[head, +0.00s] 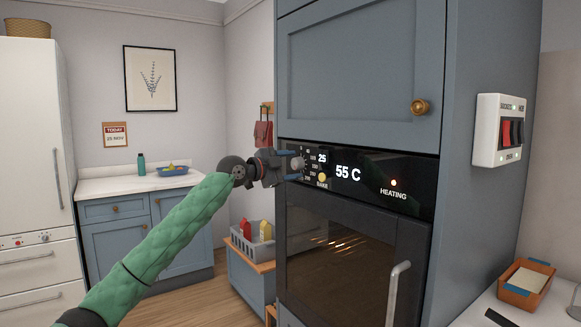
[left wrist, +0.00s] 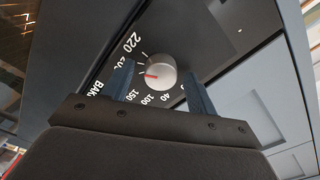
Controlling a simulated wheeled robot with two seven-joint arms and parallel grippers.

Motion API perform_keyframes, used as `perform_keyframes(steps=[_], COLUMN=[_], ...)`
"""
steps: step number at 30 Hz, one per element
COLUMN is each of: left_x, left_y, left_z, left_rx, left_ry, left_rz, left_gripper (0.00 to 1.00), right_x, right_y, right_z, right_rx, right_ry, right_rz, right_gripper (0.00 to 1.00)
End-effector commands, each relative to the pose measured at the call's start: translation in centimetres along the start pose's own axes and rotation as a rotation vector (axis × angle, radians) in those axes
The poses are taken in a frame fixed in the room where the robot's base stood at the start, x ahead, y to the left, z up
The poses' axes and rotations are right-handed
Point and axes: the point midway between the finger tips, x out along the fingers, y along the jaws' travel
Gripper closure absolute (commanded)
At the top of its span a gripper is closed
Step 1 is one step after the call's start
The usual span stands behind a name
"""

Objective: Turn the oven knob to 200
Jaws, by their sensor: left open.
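The silver oven knob (left wrist: 160,68) shows in the left wrist view on the black panel, with numbers around it and a short red mark on its left side. Which number the mark points at is unclear, since a finger covers part of the scale. My left gripper (head: 291,166) is open at the left end of the oven panel (head: 415,190). Its blue fingers stand on either side of the knob in the wrist view; I cannot tell whether they touch it. The display reads 25 and 55 C, with a lit HEATING lamp (head: 393,183). My right gripper is out of view.
A yellow round control (head: 322,178) marked BAKE sits just right of the gripper. The oven door (head: 345,250) with its handle (head: 398,290) is below, and a blue cupboard (head: 360,75) is above. A switch box (head: 499,130) hangs at right.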

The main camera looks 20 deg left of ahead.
Motion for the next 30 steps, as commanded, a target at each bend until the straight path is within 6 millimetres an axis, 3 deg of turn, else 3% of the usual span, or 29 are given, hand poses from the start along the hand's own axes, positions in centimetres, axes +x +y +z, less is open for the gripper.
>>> perform_keyframes(steps=[5, 19, 30], left_x=[-0.8, -7.1, -7.8], left_y=[0.0, 0.1, 0.1], left_z=[0.1, 0.2, 0.1], left_rx=[0.001, 0.0, -0.001], left_ry=[-0.001, -0.002, 0.0], left_rz=[-0.001, 0.0, 0.001], left_gripper=[0.42, 0.42, 0.42], right_x=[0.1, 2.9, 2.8], right_y=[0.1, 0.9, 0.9], right_z=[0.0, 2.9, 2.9], right_rx=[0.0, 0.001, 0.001], right_ry=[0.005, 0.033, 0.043], right_rz=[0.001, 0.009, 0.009], right_gripper=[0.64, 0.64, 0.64])
